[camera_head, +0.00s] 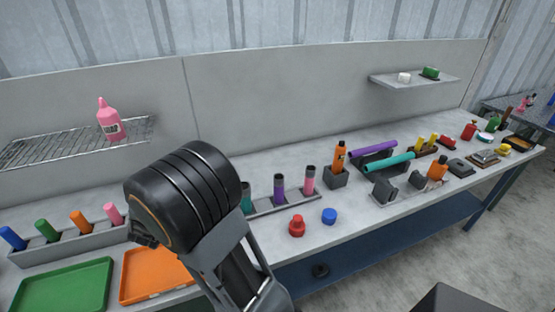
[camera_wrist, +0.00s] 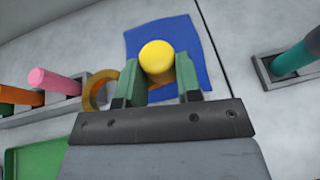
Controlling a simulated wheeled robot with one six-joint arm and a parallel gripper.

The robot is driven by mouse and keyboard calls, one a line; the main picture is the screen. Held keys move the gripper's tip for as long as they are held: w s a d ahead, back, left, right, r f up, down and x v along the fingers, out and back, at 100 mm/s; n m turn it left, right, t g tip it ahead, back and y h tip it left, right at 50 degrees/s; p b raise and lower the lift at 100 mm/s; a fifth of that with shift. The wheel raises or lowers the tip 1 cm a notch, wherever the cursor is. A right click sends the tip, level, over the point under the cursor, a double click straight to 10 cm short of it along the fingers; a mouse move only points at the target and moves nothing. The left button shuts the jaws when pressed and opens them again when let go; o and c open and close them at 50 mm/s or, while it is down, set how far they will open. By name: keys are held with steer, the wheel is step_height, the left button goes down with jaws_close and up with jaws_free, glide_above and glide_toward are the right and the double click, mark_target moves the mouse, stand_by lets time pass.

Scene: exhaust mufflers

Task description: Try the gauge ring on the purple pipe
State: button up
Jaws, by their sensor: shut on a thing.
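In the wrist view my gripper (camera_wrist: 158,82) is shut on a yellow round knob (camera_wrist: 157,55). A tan ring (camera_wrist: 98,90) juts out left of the fingers and seems joined to the knob as the gauge ring; the join is hidden. In the head view my arm hides my gripper and the ring. A long purple pipe (camera_head: 373,147) lies in a dark rest at the right, behind a teal pipe (camera_head: 390,161). A short upright piece with a purple band (camera_head: 279,190) also stands in the middle rack. The ring is apart from both.
A blue cloth (camera_wrist: 195,35) lies under my gripper. The rack of coloured rods (camera_head: 80,237), green tray (camera_head: 62,288) and orange tray (camera_head: 140,270) are at the left. A red piece (camera_head: 297,226) and a blue cap (camera_head: 329,216) sit near the front edge.

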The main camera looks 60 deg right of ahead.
steer(key=s+d+r+m+g+h+p, duration=0.25)
steer(key=s+d+m+g, duration=0.2)
steer(key=d, duration=0.65)
step_height(320, 180, up, 4)
steer(key=m+g+y+p, duration=0.4)
steer(key=m+g+p, duration=0.1)
steer(key=m+g, duration=1)
glide_above(279, 190)
steer(key=s+a, duration=0.3)
steer(key=a, duration=0.1)
steer(key=shift+g, duration=0.35)
step_height(279, 190, down, 6)
steer(key=b, duration=0.5)
steer(key=shift+s+r, duration=0.1)
steer(key=shift+f+b, duration=1.05)
steer(key=shift+f, duration=1.05)
steer(key=shift+r, duration=0.1)
